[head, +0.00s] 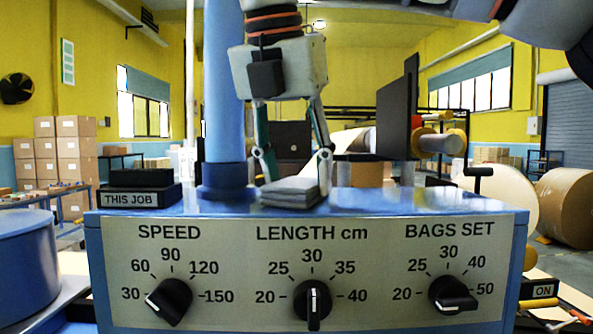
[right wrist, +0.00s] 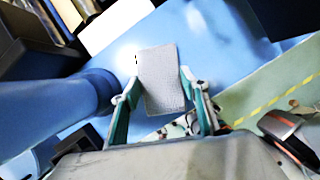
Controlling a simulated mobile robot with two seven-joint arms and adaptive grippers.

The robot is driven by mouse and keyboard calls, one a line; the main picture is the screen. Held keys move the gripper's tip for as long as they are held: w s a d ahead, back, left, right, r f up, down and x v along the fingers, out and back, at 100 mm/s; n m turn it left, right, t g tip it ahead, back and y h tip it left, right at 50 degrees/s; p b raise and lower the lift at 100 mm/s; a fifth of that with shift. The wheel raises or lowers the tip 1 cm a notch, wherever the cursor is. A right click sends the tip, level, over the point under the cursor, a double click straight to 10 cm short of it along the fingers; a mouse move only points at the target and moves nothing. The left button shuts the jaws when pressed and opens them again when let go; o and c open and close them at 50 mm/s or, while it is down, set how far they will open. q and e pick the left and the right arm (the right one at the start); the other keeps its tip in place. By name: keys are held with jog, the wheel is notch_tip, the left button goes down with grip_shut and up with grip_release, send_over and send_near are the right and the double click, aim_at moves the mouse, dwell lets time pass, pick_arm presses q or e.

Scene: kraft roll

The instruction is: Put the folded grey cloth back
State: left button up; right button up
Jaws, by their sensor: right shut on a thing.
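The folded grey cloth (head: 291,191) lies flat in a small stack on the blue top of the control box (head: 140,222), a little right of the blue column. My right gripper (head: 296,172) reaches down from above, with one finger at each side of the cloth. In the right wrist view the cloth (right wrist: 161,82) sits between the two fingertips (right wrist: 159,86), and the gripper is shut on it. In the head view the cloth looks to be at the level of the box top; I cannot tell whether it rests fully on it. My left gripper is not in view.
A blue column (head: 225,95) stands left of the cloth, near my gripper. A black block with a "THIS JOB" label (head: 139,198) sits at the box's left end. Three knobs, one for length (head: 313,300), are on the front.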

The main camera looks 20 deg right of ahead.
aim_at(290, 184)
jog(key=shift+w+f, duration=0.1)
jog(key=o, duration=1)
jog(key=v, duration=0.6)
jog(key=shift+v, duration=0.9)
jog(key=shift+f, duration=0.1)
